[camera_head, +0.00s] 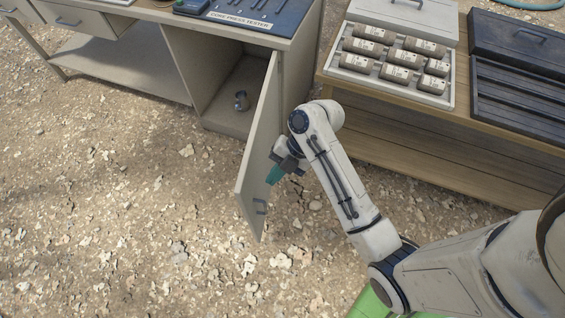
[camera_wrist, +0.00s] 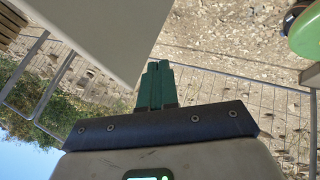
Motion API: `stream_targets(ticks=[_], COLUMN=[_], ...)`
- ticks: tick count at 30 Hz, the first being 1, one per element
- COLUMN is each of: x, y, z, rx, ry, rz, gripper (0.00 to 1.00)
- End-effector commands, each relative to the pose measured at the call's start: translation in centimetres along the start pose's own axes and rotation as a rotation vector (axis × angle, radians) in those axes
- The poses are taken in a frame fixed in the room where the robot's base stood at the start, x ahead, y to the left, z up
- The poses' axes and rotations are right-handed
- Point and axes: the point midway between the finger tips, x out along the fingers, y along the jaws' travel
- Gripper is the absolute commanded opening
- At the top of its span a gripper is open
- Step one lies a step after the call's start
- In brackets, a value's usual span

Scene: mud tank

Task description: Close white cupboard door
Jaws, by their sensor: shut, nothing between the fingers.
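The white cupboard door (camera_head: 257,150) stands wide open, swung out from the cupboard (camera_head: 228,60) under the bench. In the wrist view the green fingers (camera_wrist: 157,82) are together and empty, and a pale panel (camera_wrist: 95,30), likely the door, fills the upper left.
A wooden bench (camera_head: 400,125) at the right holds a tray of cylinders (camera_head: 395,60) and a dark case (camera_head: 520,85). A blue core press tester (camera_head: 250,12) sits on the left bench. The gravel ground left of the door is clear.

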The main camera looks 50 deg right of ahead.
Motion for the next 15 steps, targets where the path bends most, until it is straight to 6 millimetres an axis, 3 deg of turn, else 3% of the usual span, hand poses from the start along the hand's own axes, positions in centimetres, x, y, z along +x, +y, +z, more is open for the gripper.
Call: stream_targets(ticks=[4, 7, 15], x=[2.9, 3.3, 4.3], y=[-0.1, 1.8, 3.5], z=[-0.1, -0.1, 0.0], rx=[0.0, -0.004, -0.001], ry=[0.002, -0.001, -0.001], rz=[-0.004, 0.0, 0.0], gripper=[0.0, 0.0, 0.0])
